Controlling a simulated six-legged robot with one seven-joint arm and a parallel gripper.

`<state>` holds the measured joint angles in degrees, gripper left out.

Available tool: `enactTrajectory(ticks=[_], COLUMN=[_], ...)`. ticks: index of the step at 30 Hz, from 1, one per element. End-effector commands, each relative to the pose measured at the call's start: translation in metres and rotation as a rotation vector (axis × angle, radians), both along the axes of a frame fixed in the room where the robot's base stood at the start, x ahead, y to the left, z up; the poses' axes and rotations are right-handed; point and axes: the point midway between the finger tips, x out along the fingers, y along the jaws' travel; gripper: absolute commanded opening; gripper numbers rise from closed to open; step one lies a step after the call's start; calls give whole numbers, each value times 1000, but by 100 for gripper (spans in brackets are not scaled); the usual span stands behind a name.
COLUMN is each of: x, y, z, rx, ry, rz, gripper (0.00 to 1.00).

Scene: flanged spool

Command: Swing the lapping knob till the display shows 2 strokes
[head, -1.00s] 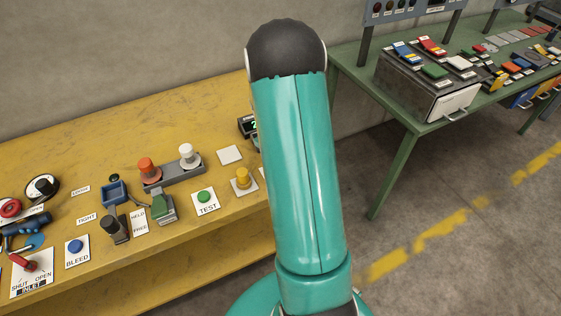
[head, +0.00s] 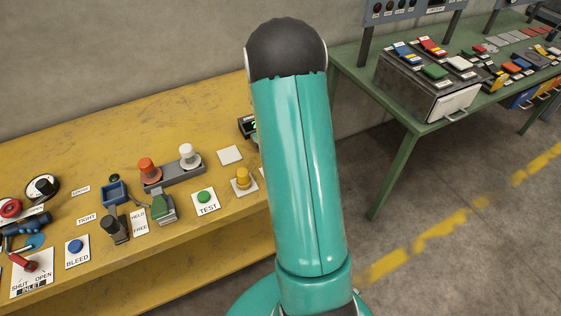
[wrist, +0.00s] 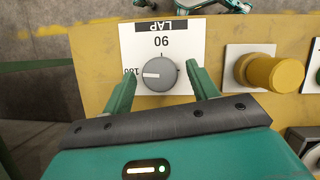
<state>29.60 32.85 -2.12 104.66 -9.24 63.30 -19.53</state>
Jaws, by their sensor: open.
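The lapping knob (wrist: 159,73) is a grey round dial on a white plate marked LAP and 90, upside down in the wrist view. Its white pointer line points left, towards the partly covered 180 mark. My gripper (wrist: 161,82) is open, with one green finger on each side of the knob; I cannot tell whether they touch it. In the head view the knob is hidden behind my arm. A small dark display (head: 246,126) with a green digit is partly hidden at my arm's left edge, and I cannot read it surely.
A yellow knob (wrist: 270,72) stands right of the LAP plate. The yellow bench (head: 60,160) carries a green TEST button (head: 204,197), a blue BLEED button (head: 75,246), clamps and levers. A green table (head: 400,120) stands at the right, with open floor between.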

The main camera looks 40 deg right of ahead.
Motion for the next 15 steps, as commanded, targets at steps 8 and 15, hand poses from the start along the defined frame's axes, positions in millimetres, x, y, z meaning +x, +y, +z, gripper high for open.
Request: enactTrajectory(ticks=[8,15], x=[24,41], y=[-3,-5], z=[55,98], rx=[-1,-1], ry=[-4,-3], rz=[1,0], gripper=[59,59])
